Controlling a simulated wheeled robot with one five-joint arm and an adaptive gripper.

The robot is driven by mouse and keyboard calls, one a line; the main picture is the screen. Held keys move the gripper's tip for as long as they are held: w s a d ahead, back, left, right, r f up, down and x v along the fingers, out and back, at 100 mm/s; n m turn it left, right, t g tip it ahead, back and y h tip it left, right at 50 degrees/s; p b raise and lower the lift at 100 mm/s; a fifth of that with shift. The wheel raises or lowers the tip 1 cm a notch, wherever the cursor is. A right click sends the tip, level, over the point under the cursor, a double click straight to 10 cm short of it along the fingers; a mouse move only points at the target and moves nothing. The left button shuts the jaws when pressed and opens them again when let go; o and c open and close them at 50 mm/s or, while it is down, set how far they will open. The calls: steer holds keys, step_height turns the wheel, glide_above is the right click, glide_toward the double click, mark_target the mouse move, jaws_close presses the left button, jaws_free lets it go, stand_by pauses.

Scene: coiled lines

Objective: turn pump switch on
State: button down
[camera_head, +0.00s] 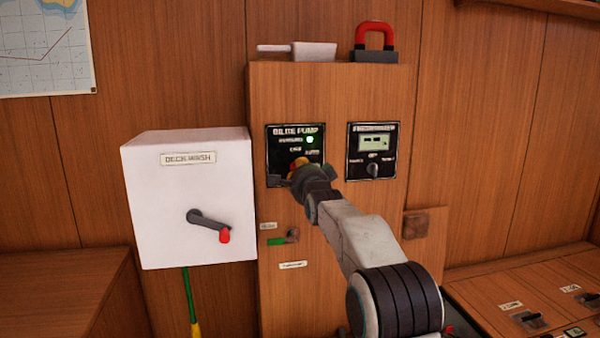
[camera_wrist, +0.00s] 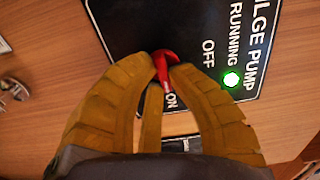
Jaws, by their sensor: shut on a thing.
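The black bilge pump panel (camera_head: 274,152) is on the front of the wooden cabinet. Its green light (camera_head: 310,139) beside "RUNNING" is lit, and it also glows in the wrist view (camera_wrist: 231,79). My gripper (camera_head: 297,168) is at the lower middle of this panel. In the wrist view its yellow-brown fingers (camera_wrist: 167,72) are closed around the red pump switch (camera_wrist: 164,62). The "OFF" label shows right of the fingers and "ON" shows between them. The fingers hide part of the switch, so its exact angle is hard to tell.
A white deck wash box (camera_head: 155,205) with a red-tipped lever (camera_head: 210,225) juts out at left. A second black panel (camera_head: 356,150) with a display and knob is at right. A small lever (camera_head: 291,236) sits below. A red-shackled padlock (camera_head: 375,45) is on top.

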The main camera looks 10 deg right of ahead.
steer(key=shift+m, duration=0.3)
stand_by(0.4)
steer(key=c, duration=1.2)
jaws_free()
steer(key=shift+s+a, duration=0.1)
steer(key=shift+s, duration=5.9)
